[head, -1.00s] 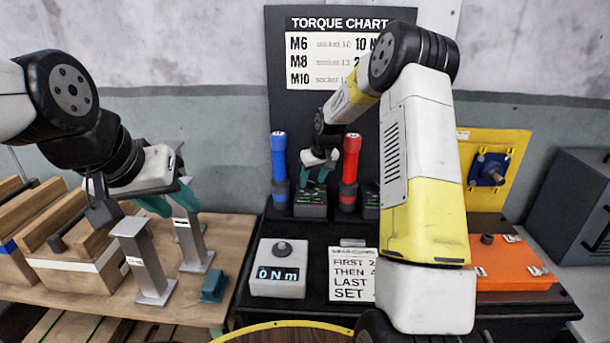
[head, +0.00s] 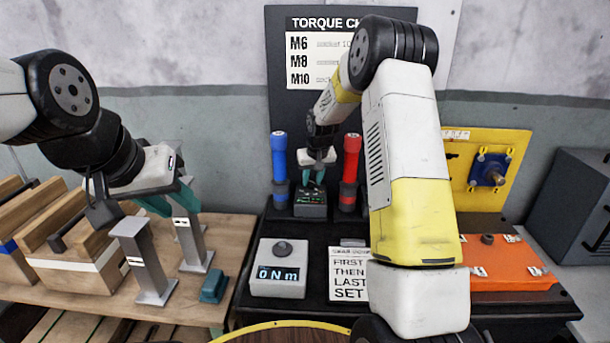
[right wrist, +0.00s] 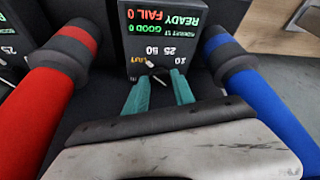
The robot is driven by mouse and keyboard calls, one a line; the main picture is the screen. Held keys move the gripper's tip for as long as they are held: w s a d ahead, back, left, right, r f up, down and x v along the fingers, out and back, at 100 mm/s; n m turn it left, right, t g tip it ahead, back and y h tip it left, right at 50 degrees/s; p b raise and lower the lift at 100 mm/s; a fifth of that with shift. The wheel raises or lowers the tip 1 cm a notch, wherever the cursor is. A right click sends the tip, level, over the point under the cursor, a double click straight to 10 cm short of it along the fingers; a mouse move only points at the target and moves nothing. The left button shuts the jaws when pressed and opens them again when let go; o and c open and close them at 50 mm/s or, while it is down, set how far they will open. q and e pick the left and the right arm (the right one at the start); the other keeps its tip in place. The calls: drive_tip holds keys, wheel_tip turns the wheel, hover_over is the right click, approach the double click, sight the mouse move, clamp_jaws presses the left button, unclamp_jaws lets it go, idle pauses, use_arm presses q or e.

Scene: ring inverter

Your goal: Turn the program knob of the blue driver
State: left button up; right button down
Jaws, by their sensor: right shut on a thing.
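The blue driver (head: 280,158) stands upright in its holder; it also shows at the right of the right wrist view (right wrist: 262,95). Next to it is a dark controller box (head: 310,208) with a small lit display, which reads READY, GOOD 0 and FAIL 0 upside down in the right wrist view (right wrist: 158,22). The program knob (right wrist: 150,64) is on its face, small and partly hidden by my fingers. My right gripper (head: 314,184) reaches down to this face, green fingers shut on the knob. My left gripper (head: 170,204) is open and empty over the wooden bench.
A red driver (head: 351,158) stands close on the other side of the box. A torque display unit (head: 278,268) and a printed card (head: 348,275) lie in front. An orange plate (head: 505,264) lies right.

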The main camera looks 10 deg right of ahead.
drive_tip(key=m, duration=0.1)
drive_tip(key=m+h, duration=0.1)
drive_tip(key=m, duration=0.1)
drive_tip(key=m+h, duration=0.1)
drive_tip(key=m, duration=0.1)
drive_tip(key=shift+a, duration=0.25)
drive_tip(key=shift+m, duration=0.3)
drive_tip(key=c, duration=1.1)
unclamp_jaws()
drive_tip(key=shift+o, duration=0.2)
drive_tip(key=v, duration=0.7)
drive_tip(key=shift+r, duration=0.4)
drive_tip(key=shift+s+r, duration=0.1)
drive_tip(key=shift+s, duration=0.05)
